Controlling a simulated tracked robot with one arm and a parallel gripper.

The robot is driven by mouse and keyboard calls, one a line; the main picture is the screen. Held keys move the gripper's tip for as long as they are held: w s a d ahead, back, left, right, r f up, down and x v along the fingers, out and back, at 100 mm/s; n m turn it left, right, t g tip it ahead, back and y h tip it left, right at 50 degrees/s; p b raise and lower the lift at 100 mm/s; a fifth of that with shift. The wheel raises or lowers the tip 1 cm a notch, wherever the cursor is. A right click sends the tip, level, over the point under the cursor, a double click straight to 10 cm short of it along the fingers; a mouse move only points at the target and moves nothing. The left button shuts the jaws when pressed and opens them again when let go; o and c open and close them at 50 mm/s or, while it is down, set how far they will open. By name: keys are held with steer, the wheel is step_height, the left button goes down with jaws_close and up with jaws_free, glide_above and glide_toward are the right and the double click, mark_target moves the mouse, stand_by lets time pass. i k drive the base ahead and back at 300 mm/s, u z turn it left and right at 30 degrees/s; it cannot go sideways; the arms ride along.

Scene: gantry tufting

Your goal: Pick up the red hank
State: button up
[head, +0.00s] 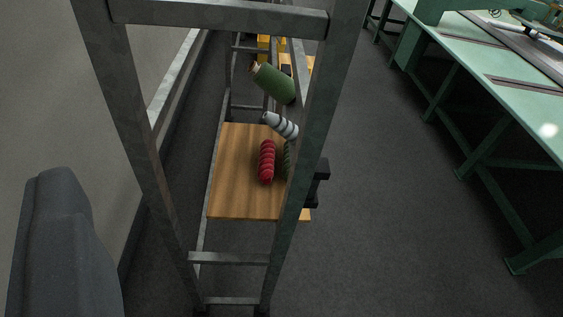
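The red hank (267,161) is a ribbed red roll. It lies lengthwise on a wooden shelf board (236,190) inside a grey metal rack. A dark green hank (287,160) lies just to its right, partly hidden by the rack's post. A white and grey striped roll (281,125) is just behind them. The red hank is in plain view, with nothing on top of it. I cannot make out my gripper in this view, and nothing is seen touching the red hank.
The rack's right post (322,100) and top bar (220,17) stand between me and the shelf. A green cone (274,84) is farther back. A black bracket-like piece (321,171) is by the right post. A green table (480,70) stands right, with clear floor between.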

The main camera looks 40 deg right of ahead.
mark_target(266, 167)
steer(key=z, duration=0.1)
steer(key=i, duration=1)
steer(key=u, duration=0.1)
